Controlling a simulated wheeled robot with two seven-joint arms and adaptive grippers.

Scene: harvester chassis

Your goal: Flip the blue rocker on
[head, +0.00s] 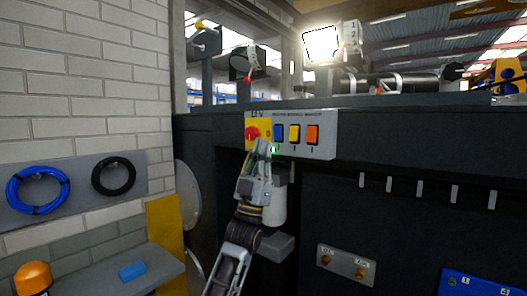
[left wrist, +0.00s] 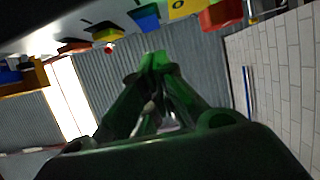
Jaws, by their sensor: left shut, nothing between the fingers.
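The blue rocker (head: 278,132) sits on a grey switch panel (head: 322,146) on the dark chassis, between a red rotary knob (head: 252,132) on a yellow plate and a yellow rocker (head: 295,134). An orange rocker (head: 313,134) is at the right. My left gripper (head: 265,147) is shut and empty, just below and left of the blue rocker. In the left wrist view the shut fingertips (left wrist: 155,58) point up toward the panel, with the blue rocker (left wrist: 147,17) above them and a gap between. My right gripper is not in view.
A white cylinder (head: 279,205) hangs below the panel behind my left arm. A plate with two brass fittings (head: 346,265) is lower right. A brick wall (head: 80,80) with a blue hose coil (head: 38,190) stands at left. Space in front of the panel's right part is clear.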

